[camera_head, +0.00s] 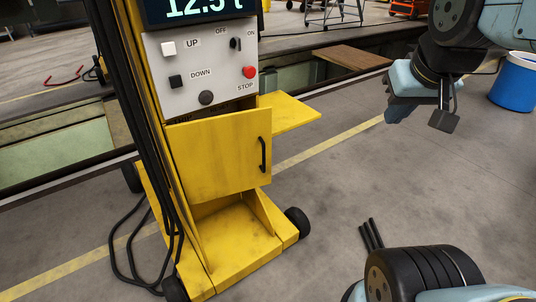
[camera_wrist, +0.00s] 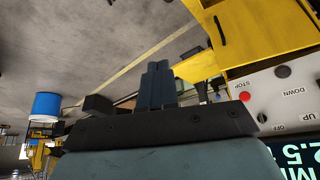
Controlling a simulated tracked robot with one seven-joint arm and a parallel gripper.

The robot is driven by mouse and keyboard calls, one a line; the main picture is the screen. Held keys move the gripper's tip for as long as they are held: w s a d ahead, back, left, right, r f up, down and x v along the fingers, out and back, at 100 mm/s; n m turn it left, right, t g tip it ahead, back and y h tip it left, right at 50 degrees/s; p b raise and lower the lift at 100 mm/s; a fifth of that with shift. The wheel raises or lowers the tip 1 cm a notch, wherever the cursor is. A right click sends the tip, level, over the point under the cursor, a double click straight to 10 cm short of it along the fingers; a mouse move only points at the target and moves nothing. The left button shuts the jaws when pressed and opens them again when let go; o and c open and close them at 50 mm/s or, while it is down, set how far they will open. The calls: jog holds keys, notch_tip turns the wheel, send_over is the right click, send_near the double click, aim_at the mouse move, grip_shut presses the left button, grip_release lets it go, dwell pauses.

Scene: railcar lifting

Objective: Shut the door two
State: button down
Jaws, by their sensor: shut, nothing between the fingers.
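A yellow door (camera_head: 218,158) with a black handle (camera_head: 263,154) is on the front of the yellow control stand, below the button panel. It looks ajar, with a dark gap above its top edge. In the upside-down wrist view the door (camera_wrist: 265,32) is at the upper right, and its handle (camera_wrist: 219,31) shows near its left edge. My gripper (camera_head: 398,114) is at the upper right of the head view, to the right of the stand and apart from the door. Its dark blue fingers (camera_wrist: 159,84) are together and empty in the wrist view.
A yellow shelf (camera_head: 290,113) juts out from the stand's right side, beside the door. The grey button panel (camera_head: 204,70) is above the door. Black cables hang on the left. A blue bin (camera_head: 514,82) stands at the far right. The floor right of the stand is mostly clear.

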jog(key=w+a+f+n+t, duration=0.15)
jog(key=w+f+n, duration=0.35)
jog(key=w, duration=0.5)
jog(key=w+a+f+n, duration=0.2)
jog(key=w+f+n, duration=0.3)
jog(key=w, duration=0.4)
jog(key=w+a+f+n+g+y, duration=0.1)
jog(key=a+f+n+y, duration=0.25)
jog(key=a+f, duration=0.5)
jog(key=w+a+f+n+g+y, duration=0.15)
jog(key=a+f+n, duration=0.35)
jog(key=f, duration=0.6)
jog(key=w+a+f, duration=0.5)
jog(key=w+f, duration=0.2)
jog(key=w, duration=0.1)
jog(key=shift+a+f, duration=0.25)
jog(key=shift+w, duration=0.1)
